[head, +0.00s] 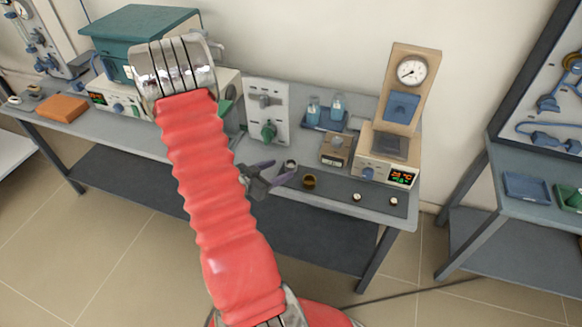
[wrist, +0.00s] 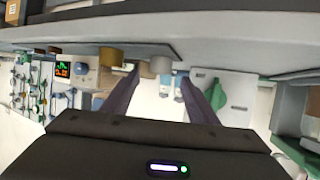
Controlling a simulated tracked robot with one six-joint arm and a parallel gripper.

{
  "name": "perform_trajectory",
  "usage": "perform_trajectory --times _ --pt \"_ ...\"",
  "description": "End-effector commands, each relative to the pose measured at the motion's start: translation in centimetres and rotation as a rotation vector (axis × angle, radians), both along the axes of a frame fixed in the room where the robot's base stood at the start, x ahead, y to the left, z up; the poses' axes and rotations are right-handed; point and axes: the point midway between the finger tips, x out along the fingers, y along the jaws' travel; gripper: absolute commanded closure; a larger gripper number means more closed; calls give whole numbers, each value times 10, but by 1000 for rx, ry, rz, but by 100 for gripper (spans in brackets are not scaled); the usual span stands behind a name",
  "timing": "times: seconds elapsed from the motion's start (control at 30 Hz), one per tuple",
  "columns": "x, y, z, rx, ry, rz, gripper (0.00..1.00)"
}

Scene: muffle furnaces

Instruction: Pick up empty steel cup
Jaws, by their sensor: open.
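A small grey steel cup (head: 290,165) stands on the bench near its front part, in the middle of the head view. In the wrist view, which looks upside down, the steel cup (wrist: 162,65) shows ahead between the two dark fingers. My gripper (head: 283,171) is open and empty, with its fingers pointing at the cup from the left. In the wrist view my gripper (wrist: 162,78) has a wide gap between its fingertips. I cannot tell whether the cup is inside the gap or just beyond it. The inside of the cup is too small to make out.
A brass-coloured cup (head: 309,182) stands close to the right of the steel cup. Two small round items (head: 357,197) lie further right on the bench (head: 335,205). A grey panel with a green knob (head: 268,130) and a small box (head: 336,149) stand behind.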

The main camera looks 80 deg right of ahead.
Motion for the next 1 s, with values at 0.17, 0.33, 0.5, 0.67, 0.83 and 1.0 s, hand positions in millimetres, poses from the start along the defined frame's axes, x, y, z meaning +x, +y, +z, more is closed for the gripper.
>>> perform_trajectory --times 0.17,0.33,0.5,0.67,0.83,1.0 --pt "0 0 0 0 0 0 46" --pt "-5 -9 -3 0 0 -2 46" --pt "-15 -28 -9 0 1 -4 46" --pt "-22 -42 -15 1 1 -3 46" --pt "-23 -45 -16 0 0 0 46" --pt "-23 -44 -16 0 0 -1 46"
